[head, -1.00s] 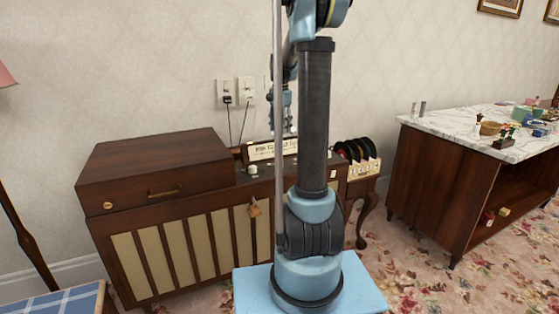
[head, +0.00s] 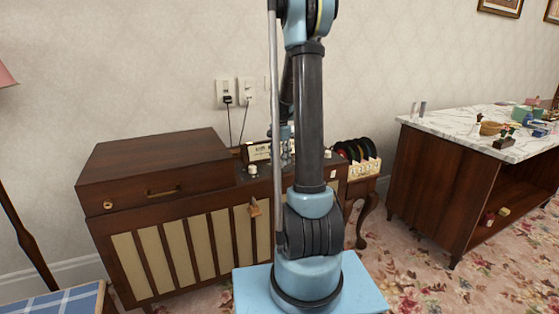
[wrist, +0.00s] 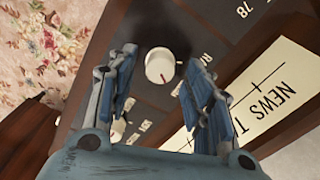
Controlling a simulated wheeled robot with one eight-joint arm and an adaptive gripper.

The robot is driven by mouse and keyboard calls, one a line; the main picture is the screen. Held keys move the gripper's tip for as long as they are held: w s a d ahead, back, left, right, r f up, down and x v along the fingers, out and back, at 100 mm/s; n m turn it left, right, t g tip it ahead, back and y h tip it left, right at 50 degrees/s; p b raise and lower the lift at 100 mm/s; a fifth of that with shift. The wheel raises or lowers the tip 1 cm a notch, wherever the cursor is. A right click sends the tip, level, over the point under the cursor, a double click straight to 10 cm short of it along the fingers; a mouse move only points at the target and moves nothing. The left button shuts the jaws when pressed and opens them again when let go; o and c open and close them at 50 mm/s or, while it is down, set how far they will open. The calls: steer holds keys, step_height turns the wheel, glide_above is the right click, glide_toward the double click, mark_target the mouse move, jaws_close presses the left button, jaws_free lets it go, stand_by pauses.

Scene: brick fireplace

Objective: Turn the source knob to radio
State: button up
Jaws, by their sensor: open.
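A round white knob (wrist: 160,66) with a red mark sits on the dark panel of the wooden console (head: 170,222). In the wrist view my gripper (wrist: 157,74) is open, with one blue finger on each side of this knob. I cannot tell whether either finger touches it. The red mark points toward the lower right of the wrist picture. Lettering around it is only partly readable, so I cannot tell which setting is chosen. In the head view a white knob (head: 252,170) shows on the console's top, and my arm hides most of the gripper.
A card lettered "NEWS T" (wrist: 275,85) lies beside the knob, and "78" is printed on the panel. A closed wooden lid (head: 155,165) covers the console's left part. A record rack (head: 362,160) stands right of it, then a marble-topped counter (head: 465,130).

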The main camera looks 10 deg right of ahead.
steer(key=shift+f, duration=0.25)
steer(key=c, duration=1)
steer(key=shift+c, duration=0.2)
